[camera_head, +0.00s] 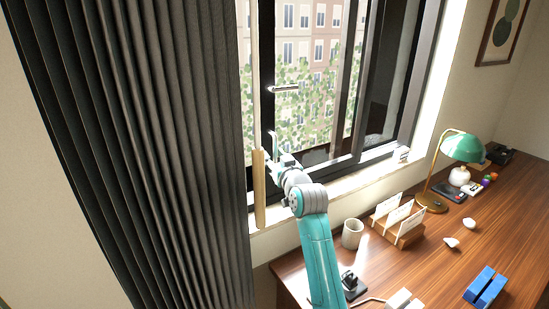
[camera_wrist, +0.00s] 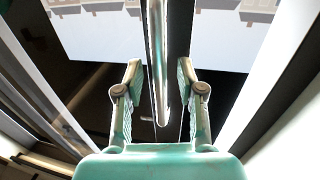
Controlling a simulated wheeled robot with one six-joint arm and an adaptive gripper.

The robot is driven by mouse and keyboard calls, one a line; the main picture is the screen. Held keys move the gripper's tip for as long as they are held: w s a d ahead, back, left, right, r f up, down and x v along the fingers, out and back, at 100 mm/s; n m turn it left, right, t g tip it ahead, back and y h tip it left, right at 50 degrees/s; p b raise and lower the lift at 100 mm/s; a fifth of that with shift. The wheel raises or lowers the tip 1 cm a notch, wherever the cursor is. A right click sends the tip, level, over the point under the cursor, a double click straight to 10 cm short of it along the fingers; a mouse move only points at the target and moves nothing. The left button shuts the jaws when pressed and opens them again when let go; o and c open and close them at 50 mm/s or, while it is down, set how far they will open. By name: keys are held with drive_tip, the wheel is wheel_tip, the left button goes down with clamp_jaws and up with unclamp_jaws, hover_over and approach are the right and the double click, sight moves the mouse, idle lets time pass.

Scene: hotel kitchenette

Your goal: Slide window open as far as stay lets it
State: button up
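The window (camera_head: 357,90) has dark frames and glass, with buildings and foliage outside. I cannot tell how far its sash stands open, and I cannot pick out the stay. A short horizontal metal handle (camera_head: 284,88) sits on the dark frame, above my gripper. My gripper (camera_head: 277,157) is at the lower left of the window, close to the frame. In the wrist view my gripper (camera_wrist: 160,75) is open, with a finger on each side of an upright metal bar (camera_wrist: 158,60). Gaps show between the bar and both fingers.
A dark curtain (camera_head: 150,130) hangs left of the window, and an upright wooden bar (camera_head: 259,190) stands beside it.

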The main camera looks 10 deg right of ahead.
drive_tip(key=s+d, duration=0.1)
drive_tip(key=s, duration=1.1)
drive_tip(key=shift+d, duration=0.2)
drive_tip(key=shift+f, duration=0.1)
drive_tip(key=s+f+m+g+h, duration=0.1)
drive_tip(key=s+f+m+h, duration=0.1)
drive_tip(key=s+f, duration=2.3)
drive_tip(key=s+g, duration=0.2)
drive_tip(key=s, duration=3.1)
drive_tip(key=shift+r+n, duration=0.3)
drive_tip(key=shift+r, duration=0.1)
